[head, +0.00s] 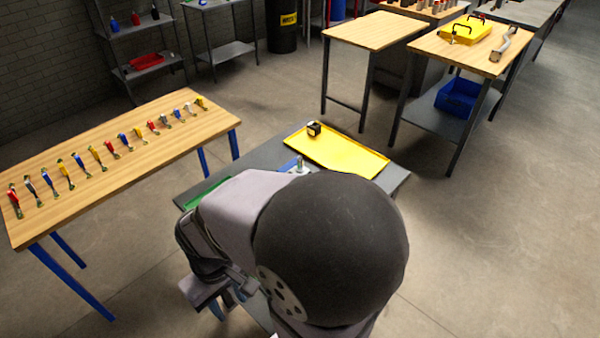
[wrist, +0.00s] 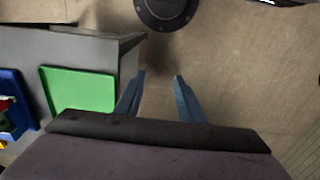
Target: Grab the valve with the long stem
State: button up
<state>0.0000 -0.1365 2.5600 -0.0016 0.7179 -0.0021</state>
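Several small valves with red, blue, yellow and white handles stand in a row on a wooden-topped table (head: 150,140) at the left of the head view. A red-handled valve (head: 15,201) is at the near end and a yellow-handled valve (head: 201,103) at the far end. Which one has the long stem is too small to tell. My gripper (wrist: 159,76) is open and empty in the wrist view, above bare floor. My arm mostly hides the gripper in the head view. The gripper is apart from the valves, and no valve row shows in the wrist view.
A grey deck carries a yellow tray (head: 350,158) with a small black object (head: 314,128), and a green tray (wrist: 80,90). A blue tray (wrist: 10,125) holds coloured parts. Other wooden tables (head: 375,30) and a shelf stand behind. Floor separates the deck from the valve table.

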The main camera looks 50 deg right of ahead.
notch_tip(320, 180, up, 4)
jog(key=m+t+h+b, duration=0.1)
jog(key=m+t+h, duration=0.3)
jog(key=t, duration=0.7)
send_over(301, 163)
jog(key=a, duration=0.3)
jog(key=h, duration=0.1)
jog(key=shift+n+t+y, duration=0.4)
jog(key=shift+n+t, duration=0.1)
jog(key=shift+t, duration=0.4)
jog(key=s, duration=0.1)
jog(key=s+d+f+b, duration=0.1)
jog(key=s, duration=0.1)
jog(key=s+d, duration=0.1)
jog(key=shift+s+d+f, duration=0.2)
jog(key=shift+s+f, duration=0.15)
jog(key=shift+s, duration=0.05)
jog(key=shift+s+a+f+y, duration=0.25)
jog(key=shift+s+a+y, duration=0.05)
jog(key=shift+s+a, duration=0.1)
jog(key=shift+x, duration=1.45)
jog(key=shift+p+x, duration=0.75)
jog(key=shift+x, duration=1.5)
